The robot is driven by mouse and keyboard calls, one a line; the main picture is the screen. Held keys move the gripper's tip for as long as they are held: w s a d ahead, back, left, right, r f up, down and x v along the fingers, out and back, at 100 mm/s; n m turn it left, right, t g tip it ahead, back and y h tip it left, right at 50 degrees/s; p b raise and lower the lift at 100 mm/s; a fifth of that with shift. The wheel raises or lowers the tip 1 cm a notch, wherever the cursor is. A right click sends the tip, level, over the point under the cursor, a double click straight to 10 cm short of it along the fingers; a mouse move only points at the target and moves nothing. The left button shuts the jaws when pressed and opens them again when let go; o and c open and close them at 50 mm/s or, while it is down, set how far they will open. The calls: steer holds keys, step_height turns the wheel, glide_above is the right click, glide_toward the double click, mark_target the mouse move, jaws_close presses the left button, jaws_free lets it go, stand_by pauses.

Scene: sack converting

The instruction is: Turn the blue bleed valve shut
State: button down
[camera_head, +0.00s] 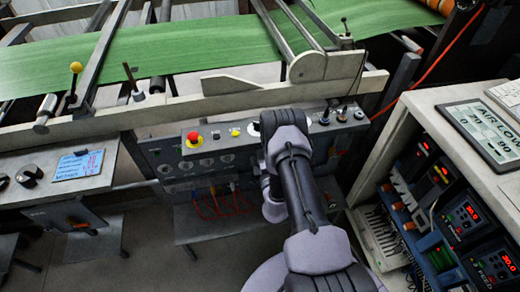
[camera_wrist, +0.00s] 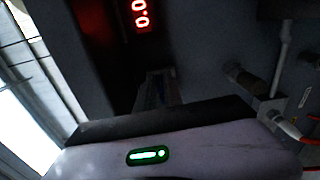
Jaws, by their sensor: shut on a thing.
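My gripper (camera_wrist: 158,118) fills the lower part of the wrist view, a pale housing with a green light and a dark front edge. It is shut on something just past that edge. A narrow, dim bluish-grey piece (camera_wrist: 155,88) shows there, seemingly the blue bleed valve, but its shape and angle are too dark to tell. In the head view my arm reaches to the grey control panel (camera_head: 210,150) below the machine's front rail and hides the fingertips and the valve.
The panel bears a red mushroom button (camera_head: 194,138), a yellow button (camera_head: 235,132), knobs and hanging red hoses (camera_head: 222,203). In the wrist view a red display (camera_wrist: 140,14) is above, with a fitting (camera_wrist: 243,77) at right. A cabinet (camera_head: 450,105) with lit controllers stands close on the right.

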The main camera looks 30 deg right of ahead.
steer(key=shift+w+r+m, duration=0.1)
steer(key=shift+m, duration=0.3)
steer(key=c, duration=1.5)
jaws_free()
steer(key=shift+o, duration=0.2)
